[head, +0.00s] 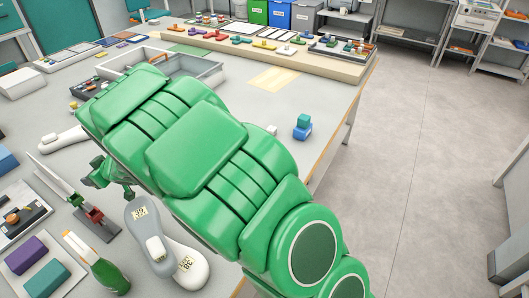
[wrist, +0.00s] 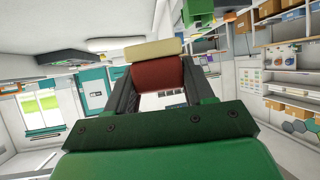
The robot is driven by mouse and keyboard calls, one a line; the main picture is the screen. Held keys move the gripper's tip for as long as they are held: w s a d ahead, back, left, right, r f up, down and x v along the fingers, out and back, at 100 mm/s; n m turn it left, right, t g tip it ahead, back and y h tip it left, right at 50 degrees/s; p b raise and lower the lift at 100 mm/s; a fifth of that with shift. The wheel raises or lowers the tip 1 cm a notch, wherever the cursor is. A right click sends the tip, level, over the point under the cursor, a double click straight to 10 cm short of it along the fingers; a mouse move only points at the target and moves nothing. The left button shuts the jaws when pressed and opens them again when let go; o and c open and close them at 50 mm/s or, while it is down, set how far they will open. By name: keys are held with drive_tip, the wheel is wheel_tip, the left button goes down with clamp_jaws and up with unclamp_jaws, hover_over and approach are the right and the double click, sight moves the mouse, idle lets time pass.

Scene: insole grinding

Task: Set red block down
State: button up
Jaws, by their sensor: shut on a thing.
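The dark red block (wrist: 158,76) is between the two dark fingers of my gripper (wrist: 158,84) in the wrist view. A cream piece (wrist: 152,50) shows along the block's far edge; I cannot tell whether it is part of the block. My gripper is shut on the block. In the head view, my green arm reaches over the near part of the grey table (head: 318,92). I cannot make out the held block there. I cannot tell how far it is from a surface.
Grey insole-shaped pieces marked 38 (head: 187,268), a green bottle (head: 110,276), and purple (head: 26,254) and teal (head: 47,279) blocks lie near the front left. A blue block stack (head: 302,128) stands near the right edge. Bare tabletop shows around that stack.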

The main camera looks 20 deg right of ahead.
drive_tip(key=w+d, duration=0.3)
drive_tip(key=d, duration=0.8)
drive_tip(key=w+d+r+m, duration=0.1)
drive_tip(key=w+d, duration=0.2)
drive_tip(key=d, duration=0.8)
drive_tip(key=w+d, duration=0.3)
drive_tip(key=d, duration=0.8)
drive_tip(key=s+d+t+h, duration=0.1)
drive_tip(key=s+d, duration=0.4)
drive_tip(key=d, duration=0.5)
drive_tip(key=s+d+m, duration=0.1)
drive_tip(key=s+d, duration=0.4)
drive_tip(key=d, duration=0.6)
drive_tip(key=s+d+t+h, duration=0.1)
drive_tip(key=s+d, duration=0.3)
drive_tip(key=d, duration=0.6)
hover_over(297, 157)
drive_tip(key=s, duration=0.1)
drive_tip(key=f, duration=0.9)
drive_tip(key=shift+a+f, duration=0.2)
drive_tip(key=shift+w+d+f, duration=0.2)
drive_tip(key=shift+w+f, duration=0.3)
drive_tip(key=shift+f, duration=1.75)
